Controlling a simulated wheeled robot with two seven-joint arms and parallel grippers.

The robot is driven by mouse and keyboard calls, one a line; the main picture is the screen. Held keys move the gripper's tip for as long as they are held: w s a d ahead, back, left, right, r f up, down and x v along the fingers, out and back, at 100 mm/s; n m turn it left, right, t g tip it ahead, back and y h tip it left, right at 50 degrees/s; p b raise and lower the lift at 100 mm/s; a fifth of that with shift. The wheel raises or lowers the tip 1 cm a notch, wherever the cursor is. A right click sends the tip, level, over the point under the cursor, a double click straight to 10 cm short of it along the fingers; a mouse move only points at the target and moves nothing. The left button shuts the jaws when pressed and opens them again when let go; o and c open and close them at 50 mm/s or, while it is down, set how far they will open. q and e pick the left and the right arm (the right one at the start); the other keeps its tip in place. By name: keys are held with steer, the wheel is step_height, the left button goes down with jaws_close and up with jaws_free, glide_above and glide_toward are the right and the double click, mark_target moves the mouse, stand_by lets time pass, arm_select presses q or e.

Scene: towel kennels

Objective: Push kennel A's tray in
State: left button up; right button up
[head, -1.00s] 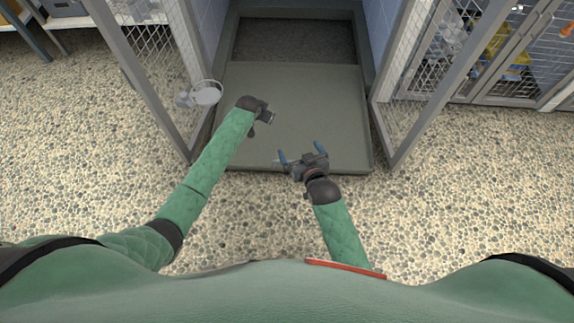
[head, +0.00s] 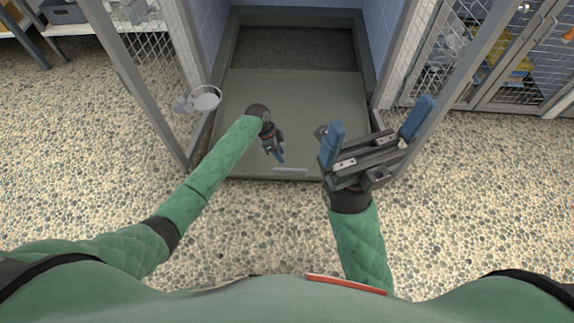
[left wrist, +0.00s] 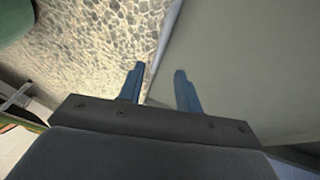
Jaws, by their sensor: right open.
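The grey-green tray (head: 300,105) lies low between the open doors of the middle kennel and reaches forward to their near ends. A pale slot (head: 290,169) shows near its front edge. No kennel letter is readable. My left gripper (head: 279,158) points downward over the front part of the tray; I cannot tell whether it touches. In the left wrist view its two blue fingers (left wrist: 159,80) are apart and empty, with the tray's edge (left wrist: 164,45) between them in the picture. My right gripper (head: 375,125) is open and empty, raised, and hides the tray's front right corner.
The left mesh door (head: 150,95) stands open and carries a round metal bowl (head: 207,98). The right door (head: 440,90) is also open, close behind my right gripper in the picture. Pebbled floor (head: 480,200) is clear in front. Closed cages (head: 545,60) stand at the right.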

arm_select(q)
steer(key=shift+f, duration=0.15)
steer(key=b+x, duration=0.2)
steer(key=x, duration=0.5)
steer(key=shift+d+f, duration=0.15)
steer(key=shift+f, duration=0.05)
jaws_close()
